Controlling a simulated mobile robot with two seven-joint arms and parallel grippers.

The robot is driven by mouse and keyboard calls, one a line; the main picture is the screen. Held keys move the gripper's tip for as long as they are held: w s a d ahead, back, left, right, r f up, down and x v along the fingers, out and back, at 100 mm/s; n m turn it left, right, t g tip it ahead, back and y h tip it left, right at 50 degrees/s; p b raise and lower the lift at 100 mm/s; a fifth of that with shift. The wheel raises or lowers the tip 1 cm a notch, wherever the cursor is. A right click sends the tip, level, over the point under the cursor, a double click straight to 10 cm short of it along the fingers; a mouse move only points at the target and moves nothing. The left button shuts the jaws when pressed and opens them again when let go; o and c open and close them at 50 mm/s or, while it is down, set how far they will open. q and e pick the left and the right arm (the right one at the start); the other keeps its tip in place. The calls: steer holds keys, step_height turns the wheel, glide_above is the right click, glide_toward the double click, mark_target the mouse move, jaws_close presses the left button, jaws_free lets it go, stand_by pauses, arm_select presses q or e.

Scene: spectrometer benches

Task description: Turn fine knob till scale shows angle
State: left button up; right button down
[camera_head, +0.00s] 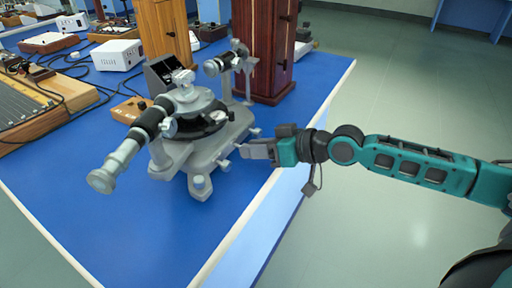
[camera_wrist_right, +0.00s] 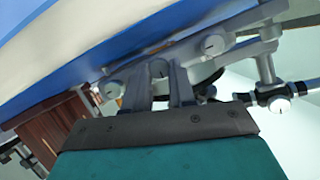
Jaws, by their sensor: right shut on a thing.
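The grey spectrometer (camera_head: 190,150) stands on the blue bench near its right front corner. Its round table and dark scale disc (camera_head: 208,124) are in the middle, but no scale reading is legible. My right gripper (camera_head: 242,149) reaches in from the right at the side of the base. In the wrist view the fingers (camera_wrist_right: 167,88) are shut on a small round knob (camera_wrist_right: 158,68) with a dark mark on its face. Another similar knob (camera_wrist_right: 112,90) sits to its left. In the head view the held knob is mostly hidden by the fingers. My left gripper is not in view.
The telescope tube (camera_head: 128,150) points to the lower left, and a second tube (camera_head: 226,62) stands at the back. A dark red wooden cabinet (camera_head: 266,45) stands close behind. White boxes (camera_head: 117,55) and cables lie further left. The floor right of the bench is clear.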

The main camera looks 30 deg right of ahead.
steer(key=shift+r+p, duration=0.15)
steer(key=shift+p, duration=0.4)
steer(key=shift+a+r+n+h+p, duration=0.1)
steer(key=shift+r+n+h+p, duration=0.2)
steer(key=shift+p, duration=0.8)
steer(key=n+h+p, duration=0.1)
steer(key=p, duration=0.3)
steer(key=shift+s+a+n+t, duration=0.1)
steer(key=shift+s+n+t, duration=0.05)
steer(key=shift+n+t, duration=0.2)
steer(key=n+p, duration=0.1)
steer(key=p, duration=0.1)
steer(key=shift+f+t+p, duration=0.15)
steer(key=shift+t+p, duration=0.2)
steer(key=shift+a+f+n+t+h+p, duration=0.15)
steer(key=shift+n+t+h+p, duration=0.15)
steer(key=shift+n+h+p, duration=0.5)
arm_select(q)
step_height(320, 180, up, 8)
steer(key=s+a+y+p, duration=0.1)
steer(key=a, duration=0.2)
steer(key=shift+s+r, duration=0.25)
arm_select(e)
steer(key=shift+f+n, duration=0.15)
steer(key=shift+n, duration=0.2)
